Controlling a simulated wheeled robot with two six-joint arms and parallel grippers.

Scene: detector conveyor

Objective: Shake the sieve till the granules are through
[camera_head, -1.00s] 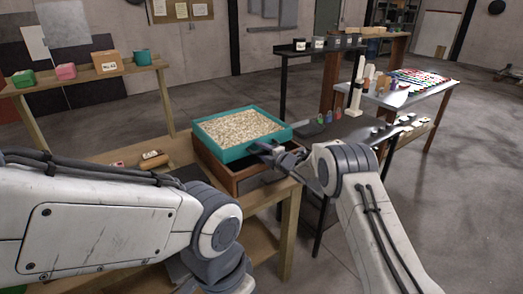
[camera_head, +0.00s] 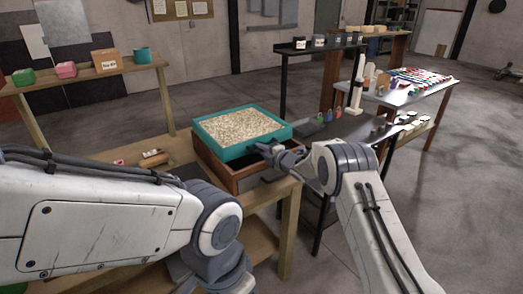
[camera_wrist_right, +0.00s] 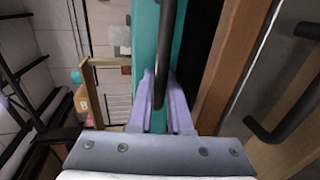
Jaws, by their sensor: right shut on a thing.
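The teal sieve (camera_head: 236,152) is heaped with pale granules (camera_head: 238,125) and sits over a brown wooden box (camera_head: 228,179). My right gripper (camera_head: 268,149) is at the sieve's near right side. In the right wrist view, the right gripper (camera_wrist_right: 160,108) is shut on the sieve's teal wall (camera_wrist_right: 144,45), where a dark bar handle (camera_wrist_right: 166,50) runs. A dark gap shows between the sieve and the box's wooden edge (camera_wrist_right: 228,70). The inside of the box is mostly hidden. My left arm crosses the lower left; its gripper is out of view.
The box stands on a wooden bench (camera_head: 130,152) with small items at its left. A dark table (camera_head: 355,128) with small colored bottles stands close at the right. A shelf (camera_head: 85,78) with small bins is at the back left. Open floor lies at the right.

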